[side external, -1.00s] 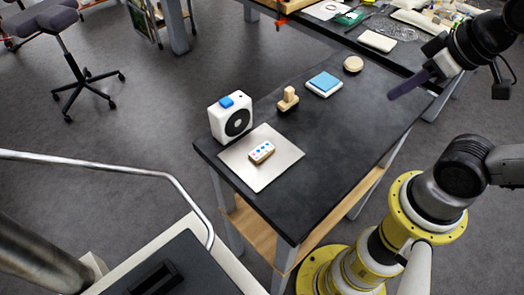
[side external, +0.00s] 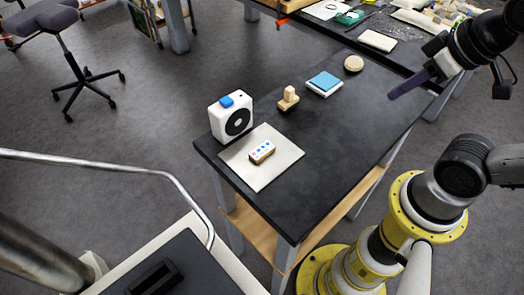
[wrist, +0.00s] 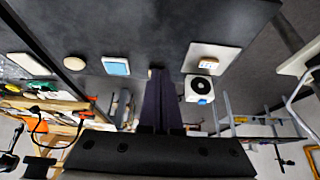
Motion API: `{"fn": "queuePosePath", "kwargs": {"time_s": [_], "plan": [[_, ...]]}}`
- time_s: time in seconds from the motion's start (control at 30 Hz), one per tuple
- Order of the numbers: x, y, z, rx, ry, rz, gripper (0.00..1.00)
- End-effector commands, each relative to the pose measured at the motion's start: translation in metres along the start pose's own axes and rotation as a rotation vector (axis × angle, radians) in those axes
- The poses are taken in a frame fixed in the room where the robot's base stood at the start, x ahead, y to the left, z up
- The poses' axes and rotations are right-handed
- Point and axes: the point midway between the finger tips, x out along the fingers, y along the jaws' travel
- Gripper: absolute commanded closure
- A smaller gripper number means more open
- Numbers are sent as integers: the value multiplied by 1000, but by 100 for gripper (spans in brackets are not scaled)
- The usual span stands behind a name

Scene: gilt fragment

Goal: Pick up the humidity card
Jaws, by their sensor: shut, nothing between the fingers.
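The humidity card is most likely the small white strip with blue and red dots (side external: 262,150) on a brown block. It lies on a pale square plate (side external: 282,172) at the near left part of the dark table. In the wrist view the plate (wrist: 226,57) is right of centre, with the strip (wrist: 208,63) small on it. My gripper (side external: 393,95) is high at the right, over the far right side of the table and well away from the strip. Its purple fingers (wrist: 160,76) are together and hold nothing.
A white device with a black round front (side external: 237,122) and blue top stands beside the plate. Farther back are a wooden stamp-like piece (side external: 288,99), a blue square on a white pad (side external: 325,82) and a beige disc (side external: 353,63). The table's right part (side external: 375,110) is clear.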

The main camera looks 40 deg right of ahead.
Motion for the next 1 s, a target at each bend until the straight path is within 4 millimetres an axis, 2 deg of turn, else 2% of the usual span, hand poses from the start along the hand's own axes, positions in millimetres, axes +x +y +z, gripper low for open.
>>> {"fn": "queuePosePath", "kwargs": {"time_s": [0.13, 0.53, 0.83, 1.0], "plan": [[0, 0, 0, 0, 0, 0, 98], [0, 0, 0, 0, 0, 0, 28], [0, 0, 0, -9, 0, 0, 28], [-3, 0, -1, -131, -3, 0, 28]]}}
